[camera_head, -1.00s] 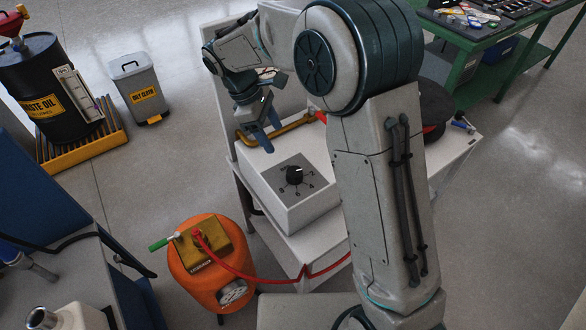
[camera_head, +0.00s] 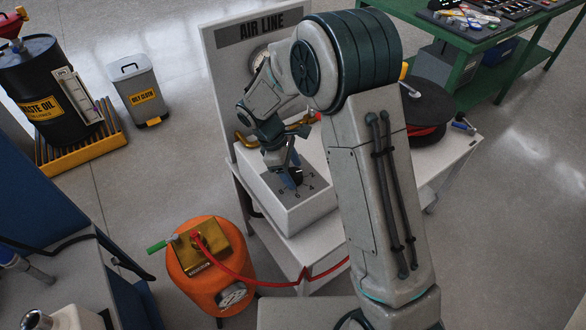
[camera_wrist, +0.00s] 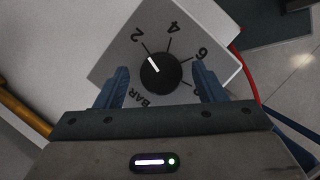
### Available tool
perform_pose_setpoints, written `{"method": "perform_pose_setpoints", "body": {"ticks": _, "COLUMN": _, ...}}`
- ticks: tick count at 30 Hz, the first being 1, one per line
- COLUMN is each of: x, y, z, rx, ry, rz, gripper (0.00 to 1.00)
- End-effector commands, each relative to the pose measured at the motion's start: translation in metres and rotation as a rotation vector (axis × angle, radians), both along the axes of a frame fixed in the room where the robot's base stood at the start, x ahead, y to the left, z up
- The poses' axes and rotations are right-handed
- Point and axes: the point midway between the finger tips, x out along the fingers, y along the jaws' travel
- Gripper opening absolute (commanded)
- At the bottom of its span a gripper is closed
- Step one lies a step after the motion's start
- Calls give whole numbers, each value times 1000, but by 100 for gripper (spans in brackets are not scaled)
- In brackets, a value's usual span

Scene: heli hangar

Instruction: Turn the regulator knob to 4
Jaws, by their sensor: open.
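The regulator knob (camera_wrist: 161,76) is round and black with a white pointer line. In the wrist view the pointer aims at the 2 on the grey dial plate (camera_wrist: 125,62). The 4 and 6 follow clockwise; another mark is partly hidden by the right finger, and "BAR" is below left. My gripper (camera_wrist: 160,71) is open, its blue fingers on either side of the knob in the picture, with gaps showing. In the head view my gripper (camera_head: 291,177) is over the dial on the white regulator box (camera_head: 300,212), partly hiding the knob (camera_head: 296,171). I cannot tell if they touch.
An "AIR LINE" panel (camera_head: 222,68) stands behind the box. A yellow pipe (camera_head: 245,142) runs beside it. An orange tank (camera_head: 208,275) with a red hose (camera_head: 255,278) stands in front on the floor. A black reel (camera_head: 428,102) is on the right of the white cart.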

Motion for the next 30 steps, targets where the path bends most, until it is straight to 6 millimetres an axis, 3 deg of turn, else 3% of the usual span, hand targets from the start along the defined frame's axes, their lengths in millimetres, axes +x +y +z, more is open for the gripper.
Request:
{"method": "perform_pose_setpoints", "body": {"ticks": 6, "x": 0, "y": 0, "z": 0, "rx": 0, "ry": 0, "rz": -1, "gripper": 63}}
{"method": "perform_pose_setpoints", "body": {"ticks": 11, "x": 0, "y": 0, "z": 0, "rx": 0, "ry": 0, "rz": -1, "gripper": 22}}
{"method": "perform_pose_setpoints", "body": {"ticks": 12, "x": 0, "y": 0, "z": 0, "rx": 0, "ry": 0, "rz": -1, "gripper": 19}}
{"method": "perform_pose_setpoints", "body": {"ticks": 23, "x": 2, "y": -2, "z": 1, "rx": 0, "ry": -2, "rz": -48, "gripper": 19}}
{"method": "perform_pose_setpoints", "body": {"ticks": 30, "x": 3, "y": -2, "z": 2, "rx": -1, "ry": -4, "rz": -192, "gripper": 19}}
